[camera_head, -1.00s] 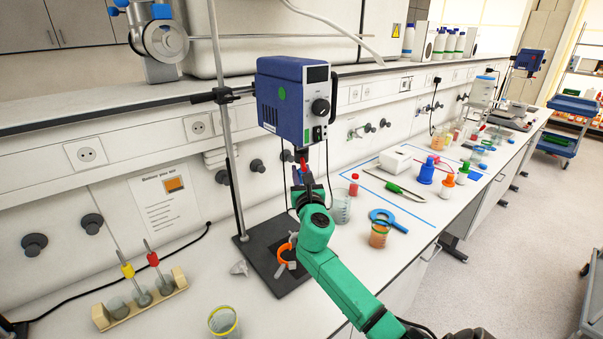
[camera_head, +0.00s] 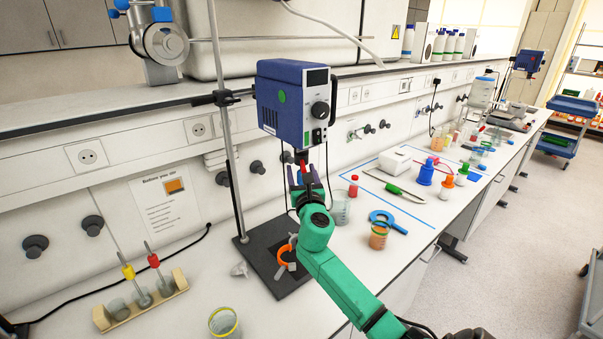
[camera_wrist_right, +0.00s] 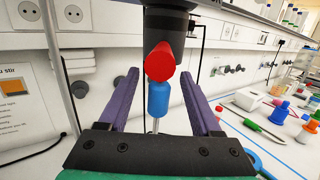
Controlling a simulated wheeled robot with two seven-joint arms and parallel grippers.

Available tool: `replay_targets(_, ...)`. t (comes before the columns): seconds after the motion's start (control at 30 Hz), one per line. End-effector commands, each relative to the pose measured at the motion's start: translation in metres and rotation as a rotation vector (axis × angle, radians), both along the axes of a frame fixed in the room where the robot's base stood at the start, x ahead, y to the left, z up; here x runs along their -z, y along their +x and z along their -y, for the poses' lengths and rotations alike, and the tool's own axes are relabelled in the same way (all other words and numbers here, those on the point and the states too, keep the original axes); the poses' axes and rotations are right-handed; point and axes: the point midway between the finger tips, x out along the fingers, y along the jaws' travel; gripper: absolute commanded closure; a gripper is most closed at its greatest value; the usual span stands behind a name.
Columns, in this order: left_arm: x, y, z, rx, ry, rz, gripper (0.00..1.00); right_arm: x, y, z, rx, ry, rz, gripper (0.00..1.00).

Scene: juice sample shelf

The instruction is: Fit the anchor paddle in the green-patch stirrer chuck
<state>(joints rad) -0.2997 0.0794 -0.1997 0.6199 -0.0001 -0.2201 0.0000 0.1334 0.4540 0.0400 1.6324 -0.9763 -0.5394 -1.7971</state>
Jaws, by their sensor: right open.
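The stirrer is a blue box with a green patch (camera_head: 281,94) on its side, held on a metal stand. Just below, a blue collar (camera_wrist_right: 158,98) on a thin metal shaft (camera_wrist_right: 156,125) stands upright under the chuck. The red part hides the joint, so I cannot tell how deep it sits. My right gripper (camera_wrist_right: 157,78) is open, its purple fingers on either side of the collar with gaps. The paddle's lower end is hidden in the wrist view. My left gripper is not in view.
A stand base (camera_head: 253,252) lies below, with an orange curved piece (camera_head: 284,257) and grey parts over it. A wooden rack (camera_head: 118,313) at left holds yellow- and red-collared shafts.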

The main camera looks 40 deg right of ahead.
Motion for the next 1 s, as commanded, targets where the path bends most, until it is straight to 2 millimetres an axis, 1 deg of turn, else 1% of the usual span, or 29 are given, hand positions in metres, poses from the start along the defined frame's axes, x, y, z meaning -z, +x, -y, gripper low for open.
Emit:
replay_targets(0.07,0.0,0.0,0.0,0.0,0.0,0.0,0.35,0.002,-0.001,-0.001,0.0,0.001,-0.002,0.35)
replay_targets(0.17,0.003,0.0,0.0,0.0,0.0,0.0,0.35,0.004,-0.008,-0.005,-0.002,0.0,-0.002,0.35)
replay_targets(0.27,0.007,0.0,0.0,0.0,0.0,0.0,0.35,0.007,-0.023,-0.015,-0.004,0.001,-0.003,0.35)
replay_targets(0.37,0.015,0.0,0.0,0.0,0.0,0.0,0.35,0.012,-0.046,-0.029,-0.004,-0.001,-0.004,0.35)
replay_targets(0.5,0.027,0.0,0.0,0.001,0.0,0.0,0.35,0.017,-0.083,-0.051,-0.003,0.001,-0.003,0.35)
replay_targets(0.6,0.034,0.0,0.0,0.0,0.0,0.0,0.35,0.018,-0.104,-0.063,-0.002,0.002,-0.002,0.35)
replay_targets(0.7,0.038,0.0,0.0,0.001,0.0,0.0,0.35,0.018,-0.117,-0.072,-0.001,0.0,-0.001,0.35)
replay_targets(0.8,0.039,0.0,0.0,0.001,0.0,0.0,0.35,0.017,-0.124,-0.075,-0.001,-0.001,-0.001,0.35)
replay_targets(1.0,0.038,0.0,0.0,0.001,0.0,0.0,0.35,0.015,-0.124,-0.076,0.0,0.0,0.0,0.35)
